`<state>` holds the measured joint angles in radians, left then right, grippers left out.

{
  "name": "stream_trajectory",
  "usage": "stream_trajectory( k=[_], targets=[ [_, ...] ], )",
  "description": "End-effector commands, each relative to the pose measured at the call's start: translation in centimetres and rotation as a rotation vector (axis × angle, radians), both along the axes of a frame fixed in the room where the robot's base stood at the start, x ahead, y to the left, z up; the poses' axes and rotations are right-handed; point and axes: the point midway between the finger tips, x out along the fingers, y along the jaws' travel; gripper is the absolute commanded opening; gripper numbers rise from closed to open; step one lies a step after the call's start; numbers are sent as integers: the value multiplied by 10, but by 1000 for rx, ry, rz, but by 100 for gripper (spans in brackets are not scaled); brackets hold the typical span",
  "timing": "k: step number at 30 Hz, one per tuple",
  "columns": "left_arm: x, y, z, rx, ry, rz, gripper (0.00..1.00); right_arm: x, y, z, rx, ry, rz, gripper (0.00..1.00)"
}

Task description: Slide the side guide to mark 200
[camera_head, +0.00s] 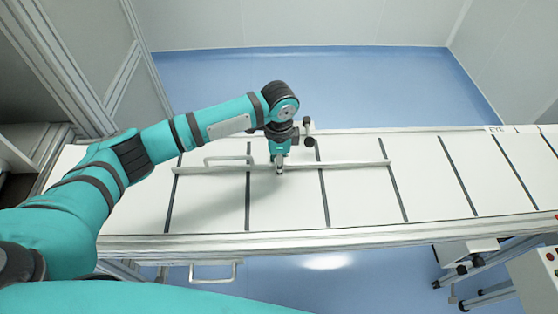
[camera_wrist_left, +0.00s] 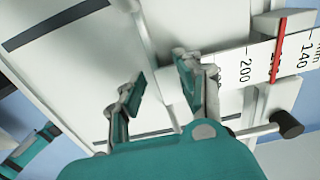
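The side guide (camera_head: 345,164) is a long pale rail lying across the white conveyor in the head view, with a raised loop handle (camera_head: 228,158) to the left. My left gripper (camera_head: 279,168) points down at the rail, right of the handle. In the left wrist view its two fingers (camera_wrist_left: 158,82) are apart, with a pale bar between or behind them; contact is unclear. The white scale (camera_wrist_left: 262,60) shows 200 and 140. A red pointer line (camera_wrist_left: 279,50) lies between these marks, covering part of a label. My right gripper is not in view.
The conveyor (camera_head: 440,215) has dark cross strips and a metal front edge. A dark-ended rod (camera_wrist_left: 288,124) sits below the scale in the left wrist view. A grey cabinet frame (camera_head: 118,75) stands at left. The belt's right part is clear.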

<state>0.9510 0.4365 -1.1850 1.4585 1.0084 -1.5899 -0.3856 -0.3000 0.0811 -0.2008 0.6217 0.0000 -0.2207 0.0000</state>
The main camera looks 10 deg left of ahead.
Motion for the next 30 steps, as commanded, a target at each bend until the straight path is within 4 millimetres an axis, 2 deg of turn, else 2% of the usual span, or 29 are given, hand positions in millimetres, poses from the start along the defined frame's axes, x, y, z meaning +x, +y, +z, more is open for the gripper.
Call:
stream_trajectory(
  k=[3, 9, 18, 30],
  targets=[
    [0, 0, -3, 0, 0, 0, 35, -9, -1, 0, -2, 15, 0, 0],
    [0, 0, -3, 0, 0, 0, 35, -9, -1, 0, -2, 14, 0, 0],
    [0, 0, -3, 0, 0, 0, 0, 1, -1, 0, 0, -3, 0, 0],
    [0, 0, -2, 0, 0, 0, 0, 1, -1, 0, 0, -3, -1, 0]
  ],
)
